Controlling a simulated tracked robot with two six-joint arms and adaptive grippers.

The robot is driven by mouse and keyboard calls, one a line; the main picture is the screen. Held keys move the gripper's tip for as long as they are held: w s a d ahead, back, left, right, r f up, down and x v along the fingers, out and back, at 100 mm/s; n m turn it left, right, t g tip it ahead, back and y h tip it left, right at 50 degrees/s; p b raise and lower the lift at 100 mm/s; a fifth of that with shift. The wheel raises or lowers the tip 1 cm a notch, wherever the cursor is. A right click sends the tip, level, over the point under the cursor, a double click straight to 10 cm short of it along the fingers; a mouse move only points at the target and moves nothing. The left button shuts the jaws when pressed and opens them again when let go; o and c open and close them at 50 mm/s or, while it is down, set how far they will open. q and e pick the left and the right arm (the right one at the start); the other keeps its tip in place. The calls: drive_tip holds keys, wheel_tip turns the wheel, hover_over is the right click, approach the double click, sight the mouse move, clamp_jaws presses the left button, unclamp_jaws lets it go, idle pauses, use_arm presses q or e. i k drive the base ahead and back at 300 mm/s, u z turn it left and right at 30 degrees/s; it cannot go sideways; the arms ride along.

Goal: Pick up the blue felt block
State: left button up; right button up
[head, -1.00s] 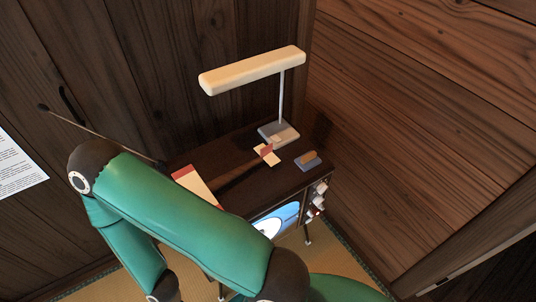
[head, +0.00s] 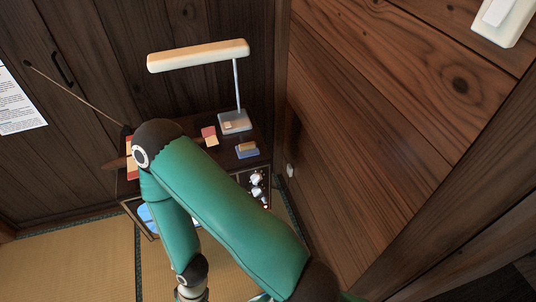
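The blue felt block (head: 247,153) is small, with a tan-brown upper part. It lies on the dark wooden top of an old television set (head: 224,160), near its right edge and in front of the lamp base. A green arm of mine comes in from the lower right, bends at a dark joint left of the block and runs down to the bottom edge. The arm is apart from the block in the picture and does not cover it.
A desk lamp (head: 198,55) stands behind the block on a grey base (head: 235,122). A red and cream card (head: 210,137) lies to its left. The set has knobs (head: 257,186) and a thin antenna (head: 75,93). Wooden walls close in behind and right; tatami (head: 70,262) is clear at lower left.

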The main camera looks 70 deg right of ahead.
sight(243, 150)
drive_tip(key=z, duration=1.5)
drive_tip(key=i, duration=0.55)
drive_tip(key=u, duration=0.25)
drive_tip(key=k, duration=0.8)
drive_tip(key=z, duration=0.2)
drive_tip(key=i, duration=0.8)
drive_tip(key=u, duration=0.1)
